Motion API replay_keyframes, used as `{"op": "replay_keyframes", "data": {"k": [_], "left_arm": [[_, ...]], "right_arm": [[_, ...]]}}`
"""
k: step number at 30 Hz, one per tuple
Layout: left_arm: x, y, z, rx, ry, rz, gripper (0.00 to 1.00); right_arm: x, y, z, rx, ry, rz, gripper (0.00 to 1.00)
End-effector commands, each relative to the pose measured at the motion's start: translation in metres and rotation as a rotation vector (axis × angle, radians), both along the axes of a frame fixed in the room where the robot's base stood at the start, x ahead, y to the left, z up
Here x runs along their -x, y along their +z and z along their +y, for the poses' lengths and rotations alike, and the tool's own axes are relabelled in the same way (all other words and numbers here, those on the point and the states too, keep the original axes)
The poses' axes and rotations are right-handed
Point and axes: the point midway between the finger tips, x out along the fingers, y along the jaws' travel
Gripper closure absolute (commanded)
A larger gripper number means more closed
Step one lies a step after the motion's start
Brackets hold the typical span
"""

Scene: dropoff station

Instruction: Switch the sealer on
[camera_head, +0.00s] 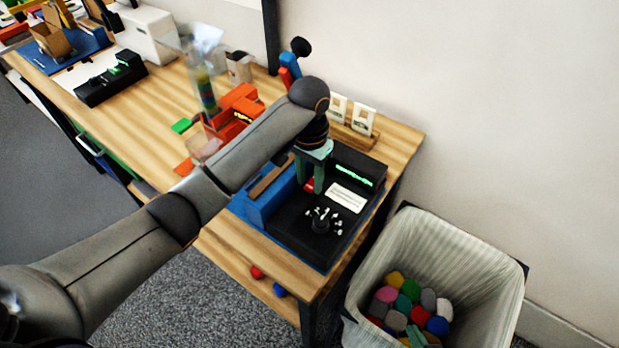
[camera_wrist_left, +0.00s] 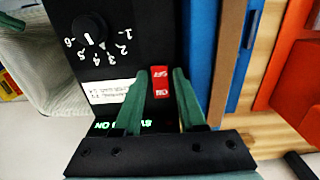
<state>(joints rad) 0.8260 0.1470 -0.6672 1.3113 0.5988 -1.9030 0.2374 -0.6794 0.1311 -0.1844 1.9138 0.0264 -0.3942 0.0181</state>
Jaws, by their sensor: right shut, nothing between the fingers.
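The sealer is a black and blue machine (camera_head: 345,219) at the right end of the wooden table, with a dial, a white label and a lit green display (camera_head: 353,175). Its red switch (camera_head: 310,185) shows beside my left fingers; in the left wrist view the red switch (camera_wrist_left: 160,82) bears white lettering. My left gripper (camera_head: 312,188) points down over the sealer. Its green fingers (camera_wrist_left: 159,75) are apart, with the switch seen between the tips; contact cannot be told. My right gripper (camera_head: 417,336) shows only its green fingertips at the bottom edge, over the bin, shut and empty.
A pale bin (camera_head: 480,275) with several coloured pieces stands right of the table. An orange-red device (camera_head: 235,112) and a card rack (camera_head: 348,128) stand near the sealer. A black device (camera_head: 112,80) is further left. The wall is close behind.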

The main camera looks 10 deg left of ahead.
Motion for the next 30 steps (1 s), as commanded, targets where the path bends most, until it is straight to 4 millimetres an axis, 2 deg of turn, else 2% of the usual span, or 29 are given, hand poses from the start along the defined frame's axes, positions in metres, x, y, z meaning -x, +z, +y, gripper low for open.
{"op": "replay_keyframes", "data": {"k": [10, 20, 30], "left_arm": [[0.0003, -0.0042, 0.0003, 0.000, 0.000, 0.001, 0.61], [0.0002, -0.0038, 0.0003, 0.000, 0.000, 0.001, 0.98], [-0.0001, -0.0034, 0.0002, -0.001, 0.000, 0.002, 1.00]], "right_arm": [[-0.0005, 0.0007, 0.0001, 0.000, 0.000, -0.001, 1.00], [-0.0006, 0.0008, 0.0000, 0.000, 0.000, -0.002, 1.00], [-0.0007, 0.0009, -0.0001, 0.000, 0.000, -0.002, 1.00]]}}
